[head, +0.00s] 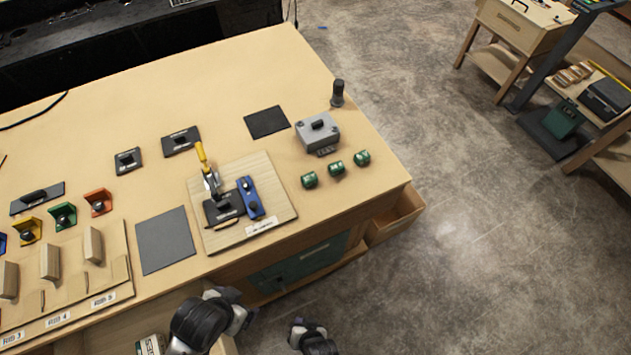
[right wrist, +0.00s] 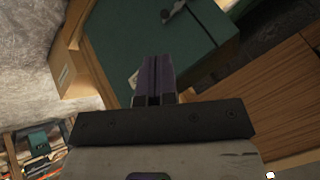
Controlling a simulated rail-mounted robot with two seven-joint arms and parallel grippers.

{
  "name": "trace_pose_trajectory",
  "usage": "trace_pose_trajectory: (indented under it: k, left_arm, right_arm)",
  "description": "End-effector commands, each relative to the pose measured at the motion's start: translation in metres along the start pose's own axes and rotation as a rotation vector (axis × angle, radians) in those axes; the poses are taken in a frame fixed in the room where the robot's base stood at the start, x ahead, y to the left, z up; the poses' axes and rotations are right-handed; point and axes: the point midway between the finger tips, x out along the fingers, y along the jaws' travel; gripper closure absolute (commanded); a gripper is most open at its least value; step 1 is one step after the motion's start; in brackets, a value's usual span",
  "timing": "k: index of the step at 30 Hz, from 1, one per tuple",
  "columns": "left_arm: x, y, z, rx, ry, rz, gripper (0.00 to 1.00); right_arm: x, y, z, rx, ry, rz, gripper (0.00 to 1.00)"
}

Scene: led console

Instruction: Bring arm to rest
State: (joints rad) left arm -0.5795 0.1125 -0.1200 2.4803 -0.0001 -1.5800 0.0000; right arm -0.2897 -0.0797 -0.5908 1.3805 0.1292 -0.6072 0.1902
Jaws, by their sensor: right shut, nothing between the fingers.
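My right gripper (right wrist: 154,75) is shut and empty in the right wrist view, its two dark fingers side by side. It points toward a green panel (right wrist: 190,45), apparently below the tabletop. In the head view, dark parts of my own arms show at the bottom edge, off the front of the workbench (head: 230,100). They are clear of the things on the bench. I cannot make out a left gripper there.
The bench holds a toggle clamp with a yellow handle (head: 203,158) on a wooden board, a grey box (head: 318,132), green parts (head: 336,168) and a dark pad (head: 165,241). An open drawer (head: 397,217) juts out at the right corner. Bare floor (head: 480,230) lies right.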

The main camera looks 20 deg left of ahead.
Motion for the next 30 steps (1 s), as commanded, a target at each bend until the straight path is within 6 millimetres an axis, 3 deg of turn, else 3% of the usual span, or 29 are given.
trace_pose_trajectory:
  k: [6, 12, 16, 20, 24, 30]
  left_arm:
    - [0.000, -0.001, 0.000, 0.005, -0.001, -0.004, 0.13]
    - [0.000, -0.004, 0.001, 0.011, -0.002, -0.009, 0.13]
    - [0.000, -0.004, 0.001, 0.012, -0.002, -0.010, 0.13]
    - [0.000, -0.004, 0.001, 0.012, -0.003, -0.009, 0.13]
    - [0.000, -0.003, 0.001, 0.010, -0.003, -0.008, 0.13]
    - [0.000, -0.001, 0.001, 0.004, -0.002, -0.003, 0.13]
  right_arm:
    - [0.000, 0.001, 0.002, -0.018, -0.012, 0.002, 1.00]
    - [-0.004, 0.006, 0.027, -0.074, -0.180, 0.034, 1.00]
    - [-0.025, 0.003, 0.011, -0.130, -0.261, 0.052, 1.00]
    - [-0.064, 0.013, -0.030, -0.157, -0.278, 0.092, 1.00]
    - [-0.123, 0.041, -0.073, -0.156, -0.258, 0.164, 1.00]
    - [-0.217, 0.084, -0.103, -0.110, -0.191, 0.285, 1.00]
